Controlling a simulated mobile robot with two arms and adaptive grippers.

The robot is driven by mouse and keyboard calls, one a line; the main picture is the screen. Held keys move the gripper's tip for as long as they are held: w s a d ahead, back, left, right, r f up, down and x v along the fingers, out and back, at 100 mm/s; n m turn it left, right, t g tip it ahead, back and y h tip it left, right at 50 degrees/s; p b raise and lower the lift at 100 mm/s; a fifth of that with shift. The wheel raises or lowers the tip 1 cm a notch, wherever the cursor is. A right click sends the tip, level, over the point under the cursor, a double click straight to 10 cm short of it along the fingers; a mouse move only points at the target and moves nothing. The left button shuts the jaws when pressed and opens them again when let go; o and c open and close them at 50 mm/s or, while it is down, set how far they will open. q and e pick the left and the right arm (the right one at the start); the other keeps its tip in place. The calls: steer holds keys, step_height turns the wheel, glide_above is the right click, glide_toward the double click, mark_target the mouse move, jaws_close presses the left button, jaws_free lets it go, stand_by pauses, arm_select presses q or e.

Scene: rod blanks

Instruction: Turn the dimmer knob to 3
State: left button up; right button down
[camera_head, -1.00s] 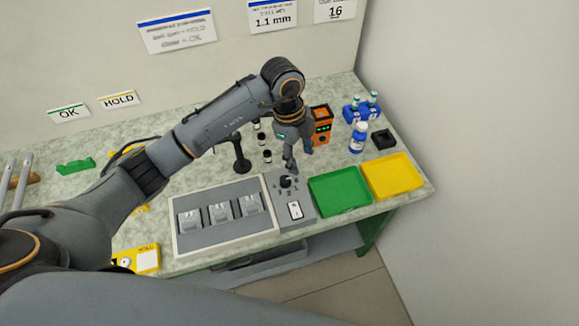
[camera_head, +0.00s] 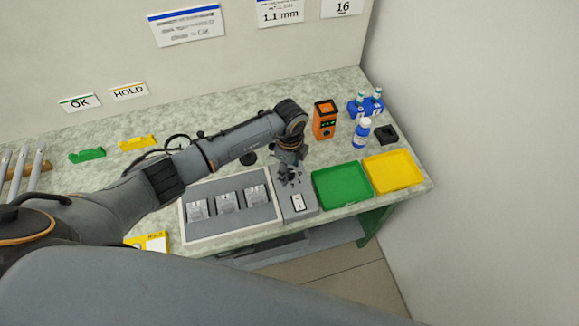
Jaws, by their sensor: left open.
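The grey dimmer box (camera_head: 306,211) sits on the bench between the panel of three metal fixtures and the green tray. A white rocker switch (camera_head: 298,202) is on its front part. My left gripper (camera_head: 289,183) points down over the back part of the box, where the dimmer knob is. The gripper is open. Its fingers hide most of the knob and its dial marks, so I cannot read the setting or tell whether the fingers touch the knob. My right gripper is not in view.
The green tray (camera_head: 341,186) is close right of the box, with the yellow tray (camera_head: 393,172) beyond it. The fixture panel (camera_head: 231,222) lies to the left.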

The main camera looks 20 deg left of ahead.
arm_select(q)
steer(key=shift+f, duration=0.45)
jaws_close()
